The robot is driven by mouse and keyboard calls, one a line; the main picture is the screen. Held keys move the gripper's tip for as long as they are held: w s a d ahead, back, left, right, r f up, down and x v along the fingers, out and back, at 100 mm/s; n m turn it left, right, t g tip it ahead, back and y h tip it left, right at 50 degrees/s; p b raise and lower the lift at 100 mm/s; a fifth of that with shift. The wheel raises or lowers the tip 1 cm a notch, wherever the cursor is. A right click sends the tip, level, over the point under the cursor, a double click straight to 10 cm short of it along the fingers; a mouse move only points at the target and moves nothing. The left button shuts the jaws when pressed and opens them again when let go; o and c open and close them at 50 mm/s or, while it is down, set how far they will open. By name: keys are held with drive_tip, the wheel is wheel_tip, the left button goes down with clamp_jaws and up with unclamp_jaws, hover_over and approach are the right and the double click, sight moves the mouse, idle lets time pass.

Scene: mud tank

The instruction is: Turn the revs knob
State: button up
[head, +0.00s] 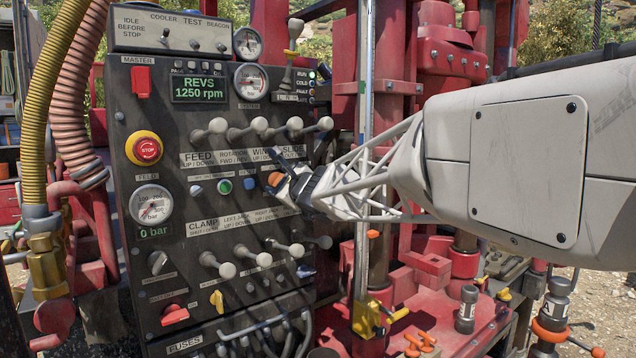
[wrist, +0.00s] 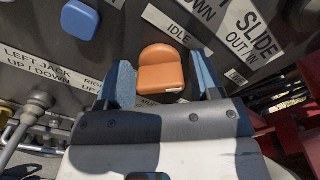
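The revs knob is an orange knob (wrist: 161,68) with a rounded top, on the dark panel beside an IDLE label. In the head view the orange knob (head: 274,178) shows just left of my fingertips. My gripper (wrist: 160,75) has its two blue fingers on either side of the knob, with a narrow gap visible on the right; whether the left finger touches is unclear. My gripper (head: 286,184) reaches the panel from the right in the head view. The REVS display (head: 200,89) reads 1250 rpm.
A row of levers (head: 260,126) stands above the knob and another row (head: 264,259) below. A blue knob (wrist: 80,19) is to its left in the wrist view. A red stop button (head: 148,149) is farther left. A vertical pole (head: 364,150) stands near my arm.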

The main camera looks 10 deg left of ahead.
drive_tip(key=shift+o, duration=0.7)
drive_tip(key=shift+s+d, duration=0.1)
drive_tip(key=v, duration=0.7)
drive_tip(key=shift+s+d, duration=0.2)
drive_tip(key=s+d+f+n+g+h, duration=0.3)
drive_tip(key=s+d+f+n, duration=0.3)
drive_tip(key=s+d, duration=0.5)
drive_tip(key=s+d+f+n+g+h, duration=0.3)
drive_tip(key=s+d+f+n+h, duration=0.2)
drive_tip(key=s+d+f, duration=0.5)
drive_tip(key=s+d+f+n+g+h, duration=0.4)
drive_tip(key=s+d+f, duration=0.4)
drive_tip(key=s, duration=1.1)
drive_tip(key=d+n+h, duration=0.1)
drive_tip(key=d+n, duration=0.1)
drive_tip(key=d, duration=0.2)
drive_tip(key=shift+d+f+n, duration=0.3)
drive_tip(key=shift+d, duration=0.05)
drive_tip(key=shift+s, duration=0.1)
idle(1.5)
